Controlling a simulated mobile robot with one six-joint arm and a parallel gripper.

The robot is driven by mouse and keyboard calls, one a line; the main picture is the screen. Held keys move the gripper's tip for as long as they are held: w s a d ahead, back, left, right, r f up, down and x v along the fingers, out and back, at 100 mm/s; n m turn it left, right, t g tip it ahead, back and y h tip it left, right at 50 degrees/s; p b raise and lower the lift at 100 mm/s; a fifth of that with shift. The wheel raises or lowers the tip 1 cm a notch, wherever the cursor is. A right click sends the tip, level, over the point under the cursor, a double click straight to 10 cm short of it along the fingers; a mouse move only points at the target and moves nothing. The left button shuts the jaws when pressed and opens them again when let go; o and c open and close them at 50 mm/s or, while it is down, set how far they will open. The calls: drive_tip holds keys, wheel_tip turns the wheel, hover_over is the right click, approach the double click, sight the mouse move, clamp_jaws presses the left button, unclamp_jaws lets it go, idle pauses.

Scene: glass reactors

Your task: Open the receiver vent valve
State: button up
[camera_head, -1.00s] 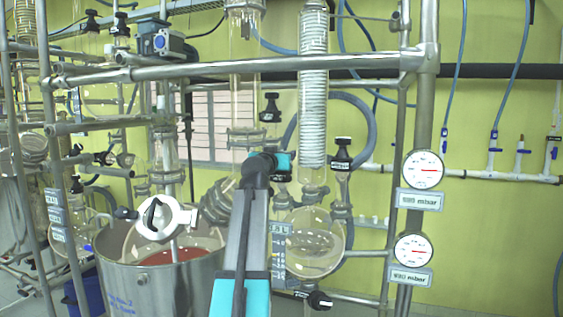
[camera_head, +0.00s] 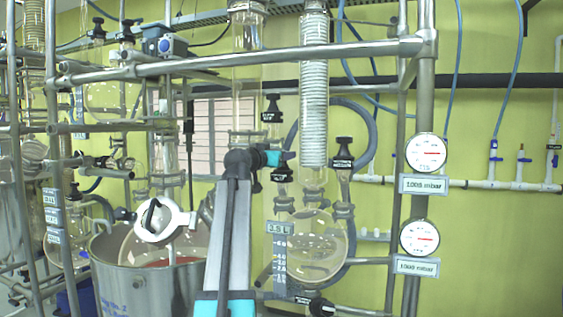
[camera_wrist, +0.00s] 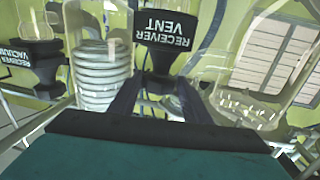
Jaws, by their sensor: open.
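The receiver vent valve (camera_wrist: 163,42) has a black handle, its label upside down in the wrist view. In the head view it is the black-topped valve (camera_head: 282,173) left of the coil condenser. My gripper (camera_wrist: 160,88) is open, with its two dark fingers on either side of the valve's narrowing lower part. I cannot tell whether they touch it. In the head view my teal gripper (camera_head: 275,158) is at the valve and its fingertips are hard to make out. Below hangs the round glass receiver (camera_head: 318,248).
The receiver vacuum valve (camera_wrist: 38,62) stands beyond the coil condenser (camera_wrist: 100,72). Metal frame bars (camera_head: 270,57) and glass tubing crowd the space. Two gauges (camera_head: 426,153) (camera_head: 419,237) are on the right post, above labels reading about 1000 mbar. A steel pot (camera_head: 140,285) is lower left.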

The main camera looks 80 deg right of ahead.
drive_tip(key=shift+s+d+r+g+b, duration=0.1)
drive_tip(key=shift+s+d+g+b, duration=0.1)
drive_tip(key=shift+d+g+b, duration=0.65)
drive_tip(key=shift+d+m+t, duration=0.2)
drive_tip(key=shift+m+t, duration=0.05)
drive_tip(key=shift+m, duration=0.15)
drive_tip(key=shift+a+r+y, duration=0.1)
drive_tip(key=shift+a+y, duration=0.2)
drive_tip(key=shift+c, duration=0.6)
drive_tip(key=shift+a, duration=0.1)
drive_tip(key=c, duration=0.7)
drive_tip(key=shift+c, duration=0.2)
drive_tip(key=n+t+h+p, duration=0.1)
drive_tip(key=n+t+p, duration=0.1)
drive_tip(key=t+p, duration=0.1)
drive_tip(key=shift+a+p, duration=0.1)
drive_tip(key=shift+p, duration=0.45)
drive_tip(key=n+t+p, duration=0.3)
drive_tip(key=t+p, duration=0.2)
drive_tip(key=p, duration=0.4)
drive_tip(key=shift+n+t+p, duration=0.3)
drive_tip(key=shift+n+p, duration=0.1)
